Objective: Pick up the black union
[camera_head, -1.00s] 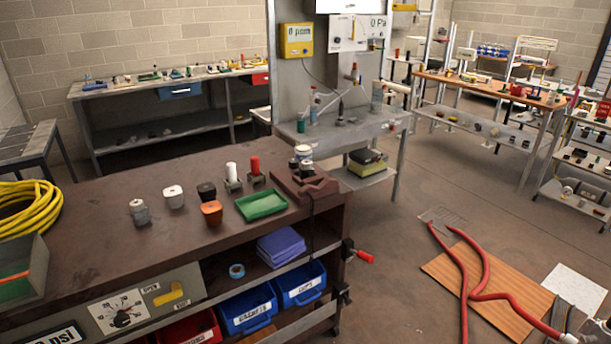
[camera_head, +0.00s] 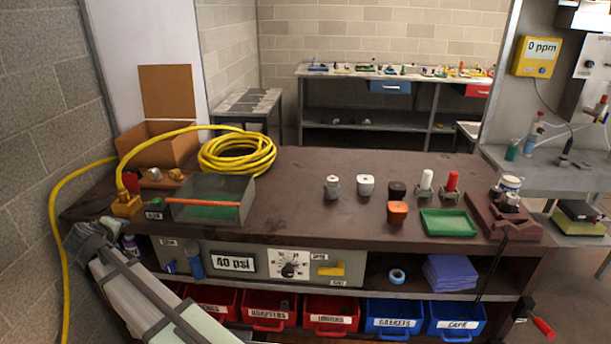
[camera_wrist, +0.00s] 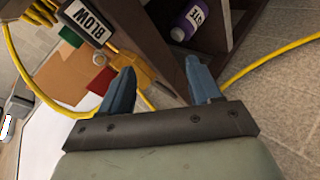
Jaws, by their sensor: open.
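A small black union (camera_head: 397,190) stands on the brown workbench (camera_head: 300,210), right of the middle in the head view. A white fitting (camera_head: 366,186) and a grey fitting (camera_head: 332,187) stand to its left, and an orange one (camera_head: 397,212) is just in front of it. My gripper (camera_wrist: 158,80) is open and empty in the wrist view. In the head view my arm reaches up at the lower left, by the bench's left end, far from the black union. The union does not show in the wrist view.
A yellow hose coil (camera_head: 238,153) and a clear-walled tank (camera_head: 212,198) occupy the bench's left part. A green tray (camera_head: 448,222) and two upright cylinders, white (camera_head: 426,183) and red (camera_head: 452,181), stand right of the union. Bench space between tank and fittings is clear.

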